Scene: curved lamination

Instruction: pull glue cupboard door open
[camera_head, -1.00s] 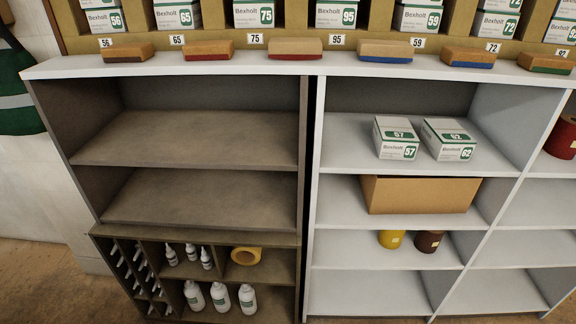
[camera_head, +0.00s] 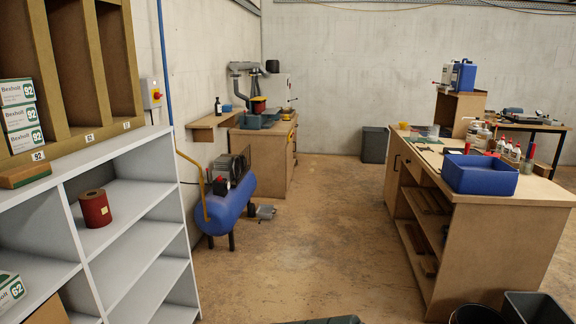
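No cupboard that I can name for certain as the glue cupboard is in view. A wooden bench (camera_head: 499,224) on the right has a closed door panel (camera_head: 392,172) with a small dark handle at its far end. A wooden cabinet (camera_head: 275,165) stands at the back by the wall, and its front is too small to read clearly. Neither of my grippers is in view.
White shelving (camera_head: 141,245) fills the left, with a red roll (camera_head: 95,208) on it. A blue compressor (camera_head: 232,204) stands by the wall. A blue box (camera_head: 480,174) sits on the bench. Dark bins (camera_head: 537,308) stand at the lower right. The middle floor (camera_head: 300,240) is clear.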

